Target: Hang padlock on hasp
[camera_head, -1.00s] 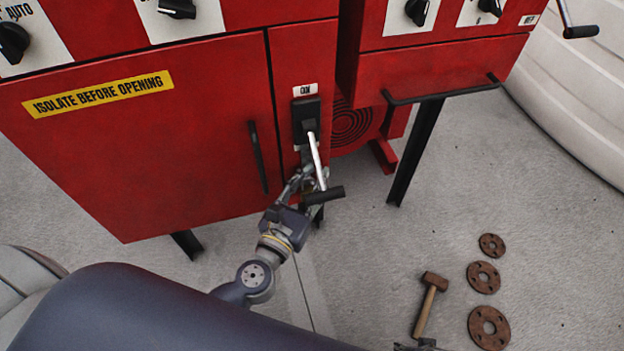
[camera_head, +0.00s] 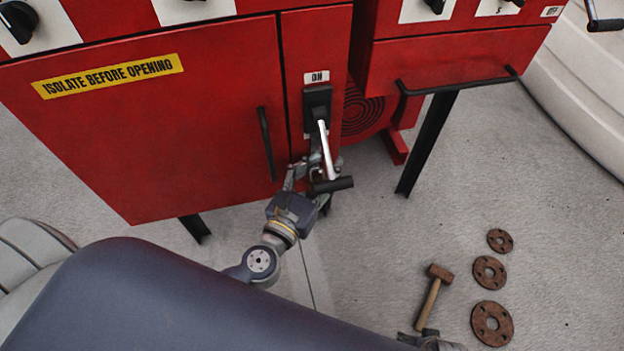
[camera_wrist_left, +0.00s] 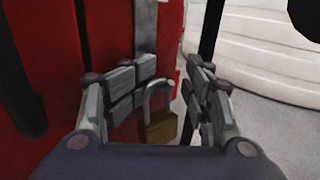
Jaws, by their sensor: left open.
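A brass padlock (camera_wrist_left: 160,130) with a grey shackle shows in the left wrist view, upright between the fingers of my left gripper (camera_wrist_left: 162,107). The fingers are spread, with gaps beside the padlock. In the head view my left gripper (camera_head: 313,174) is low at the narrow red panel, partly behind the silver lever (camera_head: 327,150) with its black grip. The padlock cannot be made out there. I cannot tell whether its shackle is through a hasp; no hasp is clearly visible. Part of what looks like my right gripper (camera_head: 430,341) shows at the bottom edge; its fingers are unclear.
The red cabinet (camera_head: 150,140) has a black door handle (camera_head: 266,143) left of the lever. A second red cabinet with a black rail (camera_head: 458,84) stands to the right. A hammer (camera_head: 433,296) and rusty flanges (camera_head: 490,272) lie on the grey floor.

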